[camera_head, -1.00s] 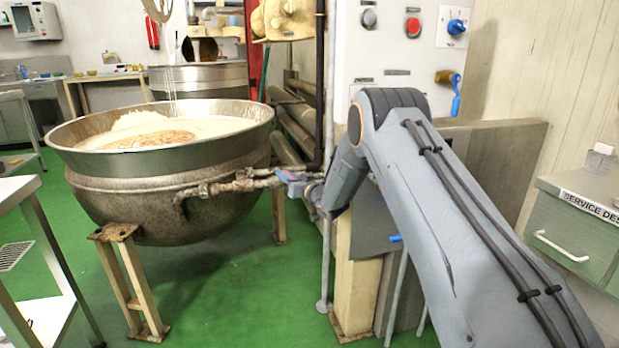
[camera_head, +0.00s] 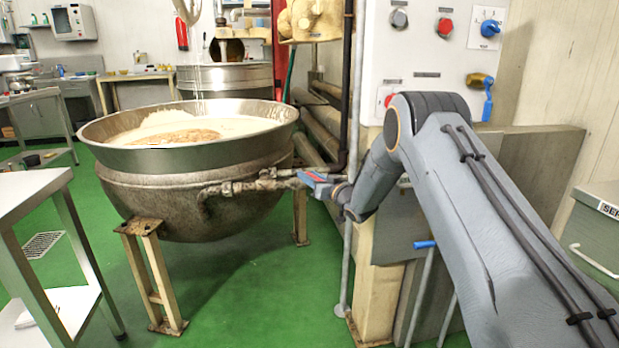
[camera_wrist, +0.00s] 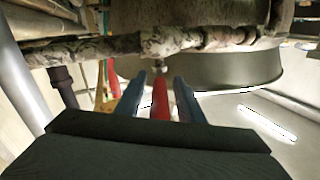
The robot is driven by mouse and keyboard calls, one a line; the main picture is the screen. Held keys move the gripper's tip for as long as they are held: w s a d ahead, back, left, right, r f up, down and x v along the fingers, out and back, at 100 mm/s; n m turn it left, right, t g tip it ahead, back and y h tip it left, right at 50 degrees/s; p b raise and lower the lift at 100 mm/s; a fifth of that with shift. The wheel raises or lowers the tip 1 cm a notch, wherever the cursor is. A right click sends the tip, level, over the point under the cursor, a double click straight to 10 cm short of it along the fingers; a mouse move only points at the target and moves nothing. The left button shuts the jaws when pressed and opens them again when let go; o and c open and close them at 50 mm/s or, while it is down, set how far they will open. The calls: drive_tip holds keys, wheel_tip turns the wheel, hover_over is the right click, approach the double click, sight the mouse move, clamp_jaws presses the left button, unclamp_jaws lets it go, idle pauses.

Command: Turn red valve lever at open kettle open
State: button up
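The open kettle (camera_head: 150,190), a large steel bowl with pale nougat mass in it, stands on legs left of centre in the head view. A worn pipe (camera_head: 235,187) runs from its side to the right. My gripper (camera_head: 314,180) is at the right end of this pipe. In the wrist view the red valve lever (camera_wrist: 160,101) points between the two blue fingers of my gripper (camera_wrist: 158,88). The fingers are apart, one on each side of the lever, with narrow gaps showing. The lever's far end meets a fitting under the pipe (camera_wrist: 150,42).
A control panel (camera_head: 420,50) with knobs stands behind my arm. A vertical grey pipe (camera_head: 346,262) stands close to my gripper. A steel table (camera_head: 35,190) is at the left. The green floor (camera_head: 235,290) before the kettle is clear.

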drive_tip(key=v, duration=0.7)
drive_tip(key=shift+s+d+p, duration=0.15)
drive_tip(key=shift+p, duration=0.25)
